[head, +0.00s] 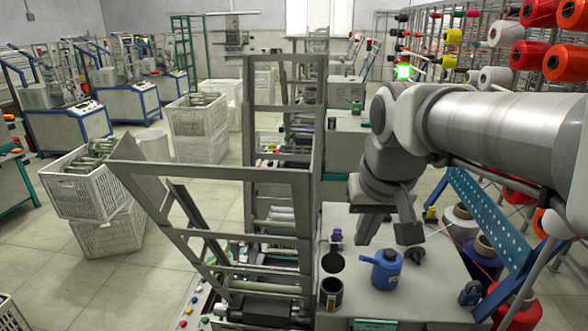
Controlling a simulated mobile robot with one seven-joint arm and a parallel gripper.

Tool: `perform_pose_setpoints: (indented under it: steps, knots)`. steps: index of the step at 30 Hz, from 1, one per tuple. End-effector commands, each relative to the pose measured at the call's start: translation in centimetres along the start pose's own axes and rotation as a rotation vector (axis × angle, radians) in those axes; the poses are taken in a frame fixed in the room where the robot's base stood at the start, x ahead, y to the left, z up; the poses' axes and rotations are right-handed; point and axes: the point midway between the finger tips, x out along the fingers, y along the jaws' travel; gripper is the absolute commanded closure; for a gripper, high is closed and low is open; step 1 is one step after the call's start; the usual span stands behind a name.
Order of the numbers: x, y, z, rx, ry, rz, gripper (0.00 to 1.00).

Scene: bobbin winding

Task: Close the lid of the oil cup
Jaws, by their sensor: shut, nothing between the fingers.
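The oil cup (331,294) is a small dark cylinder with an open top. It stands at the left edge of the grey machine top, left of my gripper. Its round dark lid (333,262) stands raised at the back of the cup, so the lid is open. My gripper (388,236) is shut and empty. It hangs above the machine top, to the right of and behind the cup, apart from the lid.
A blue oil can (382,270) with a spout stands just right of the cup. A small dark knob-like part (415,256) sits beside it. A grey metal frame (240,250) rises left of the cup. A blue perforated rail (487,222) and yarn cones (462,222) crowd the right.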

Motion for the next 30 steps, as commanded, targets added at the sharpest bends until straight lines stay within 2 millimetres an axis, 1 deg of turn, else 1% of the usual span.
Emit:
perform_pose_setpoints:
  steps: [1, 3, 8, 11, 15, 18, 21, 24, 30]
  knots:
    - [0.3, -0.1, -1.4, 0.007, -0.022, 0.002, 1.00]
    - [0.8, -0.1, -3.0, 0.017, -0.043, 0.005, 1.00]
    - [2.1, -0.2, -6.5, 0.041, -0.090, 0.012, 1.00]
    - [3.2, -0.2, -8.8, 0.056, -0.122, 0.018, 1.00]
    - [5.6, -0.3, -12.0, 0.080, -0.173, 0.028, 1.00]
    - [7.4, -0.3, -13.9, 0.095, -0.205, 0.036, 1.00]
    - [8.9, -0.3, -15.2, 0.107, -0.227, 0.042, 1.00]
    - [9.8, -0.3, -15.9, 0.114, -0.242, 0.046, 1.00]
    - [11.1, -0.2, -16.0, 0.118, -0.251, 0.048, 1.00]
